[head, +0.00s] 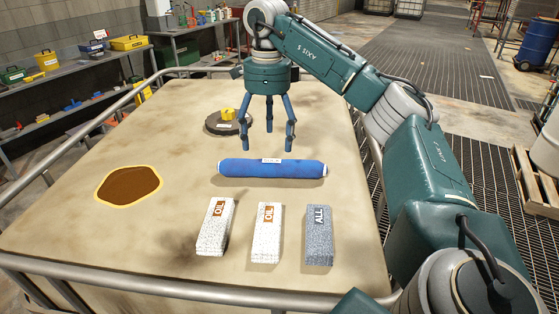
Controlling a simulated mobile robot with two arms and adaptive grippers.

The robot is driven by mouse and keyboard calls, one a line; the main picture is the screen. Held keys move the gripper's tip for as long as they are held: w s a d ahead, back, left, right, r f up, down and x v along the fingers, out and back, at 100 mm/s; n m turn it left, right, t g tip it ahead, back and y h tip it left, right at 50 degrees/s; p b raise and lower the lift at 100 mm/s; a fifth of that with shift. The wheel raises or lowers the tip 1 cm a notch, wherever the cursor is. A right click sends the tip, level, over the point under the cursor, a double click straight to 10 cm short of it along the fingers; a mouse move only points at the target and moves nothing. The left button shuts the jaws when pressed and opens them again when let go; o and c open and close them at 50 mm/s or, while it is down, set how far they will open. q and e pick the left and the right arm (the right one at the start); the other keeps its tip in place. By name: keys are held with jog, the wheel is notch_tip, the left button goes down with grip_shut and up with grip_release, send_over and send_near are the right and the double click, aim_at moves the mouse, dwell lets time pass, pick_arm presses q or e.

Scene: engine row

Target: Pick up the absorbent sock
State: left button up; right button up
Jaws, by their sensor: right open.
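The absorbent sock (245,168) is a blue tube with white ends and a small white label in its middle. It lies crosswise on the middle of the tan table (100,235). My right gripper (268,140) points down above and just behind the sock, with its dark fingers spread open and nothing between them. The fingers look apart from the sock, though their exact height is hard to tell. My left gripper does not show.
Two white OIL blocks (215,228) (266,235) and a grey ALL block (319,240) stand in front of the sock. A brown patch with yellow rim (129,185) lies left. A dark round thing with a yellow top (228,120) sits behind. A metal rail (170,291) edges the table.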

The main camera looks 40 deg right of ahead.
aim_at(271, 165)
jog(key=f, duration=0.3)
jog(key=d+f, duration=0.1)
jog(key=shift+s+f, duration=0.1)
jog(key=shift+f, duration=0.3)
jog(key=shift+a+f, duration=0.1)
jog(key=shift+f, duration=0.4)
jog(key=f, duration=0.1)
jog(key=f+p, duration=0.1)
jog(key=f, duration=0.1)
jog(key=f+p, duration=0.1)
jog(key=shift+w+d+f, duration=0.15)
jog(key=shift+w+d, duration=0.05)
jog(key=shift+d, duration=0.15)
jog(key=shift+f+p, duration=0.3)
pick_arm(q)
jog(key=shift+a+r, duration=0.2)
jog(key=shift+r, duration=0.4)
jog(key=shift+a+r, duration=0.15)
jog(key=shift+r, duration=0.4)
pick_arm(e)
jog(key=shift+a, duration=0.1)
jog(key=shift+c, duration=1)
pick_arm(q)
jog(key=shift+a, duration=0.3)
pick_arm(e)
jog(key=c, duration=1.2)
